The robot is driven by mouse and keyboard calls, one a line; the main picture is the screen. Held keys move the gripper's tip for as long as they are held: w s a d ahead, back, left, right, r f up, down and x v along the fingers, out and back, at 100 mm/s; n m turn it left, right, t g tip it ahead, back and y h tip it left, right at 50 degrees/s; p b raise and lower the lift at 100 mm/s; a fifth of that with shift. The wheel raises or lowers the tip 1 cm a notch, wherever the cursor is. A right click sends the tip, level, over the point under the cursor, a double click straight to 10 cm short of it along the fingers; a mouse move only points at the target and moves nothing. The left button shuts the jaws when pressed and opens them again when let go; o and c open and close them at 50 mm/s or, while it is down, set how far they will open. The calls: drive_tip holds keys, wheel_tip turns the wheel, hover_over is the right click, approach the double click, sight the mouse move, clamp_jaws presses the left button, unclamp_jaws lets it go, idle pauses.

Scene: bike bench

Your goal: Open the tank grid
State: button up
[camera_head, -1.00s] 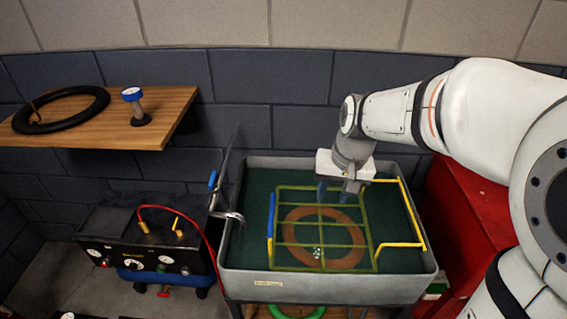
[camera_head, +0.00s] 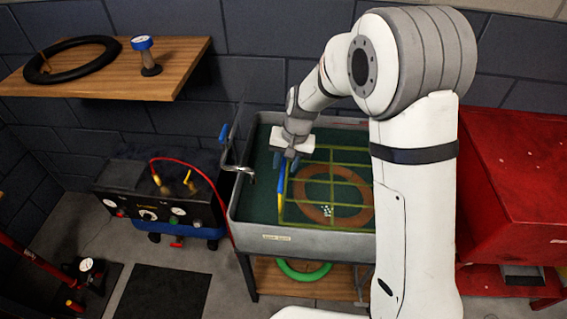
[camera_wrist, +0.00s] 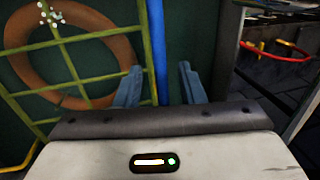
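The tank (camera_head: 305,243) is a grey-rimmed tub with dark green water. The yellow-green tank grid (camera_head: 333,204) lies flat across it and has a blue bar (camera_head: 281,189) along its left side. My gripper (camera_head: 286,165) is open above the grid's left edge, over the blue bar. In the wrist view, the blue bar (camera_wrist: 156,45) runs between the two spread fingers of my gripper (camera_wrist: 160,82), nearer the left finger. I cannot tell whether the fingers reach down to bar height. My arm hides the tank's right side.
An orange-brown ring (camera_head: 363,215) shows under the grid, with small bubbles near it. A thin metal arm with a blue grip (camera_head: 224,132) stands at the tank's left rim. A black gauge unit (camera_head: 140,200) stands left, a wooden shelf (camera_head: 185,75) upper left, a red cabinet (camera_head: 520,180) right.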

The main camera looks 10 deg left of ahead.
drive_tip(key=shift+w+f, duration=0.15)
drive_tip(key=shift+f, duration=0.5)
drive_tip(key=shift+s+a+r, duration=0.1)
drive_tip(key=shift+s+a, duration=0.1)
drive_tip(key=shift+s, duration=0.05)
clamp_jaws()
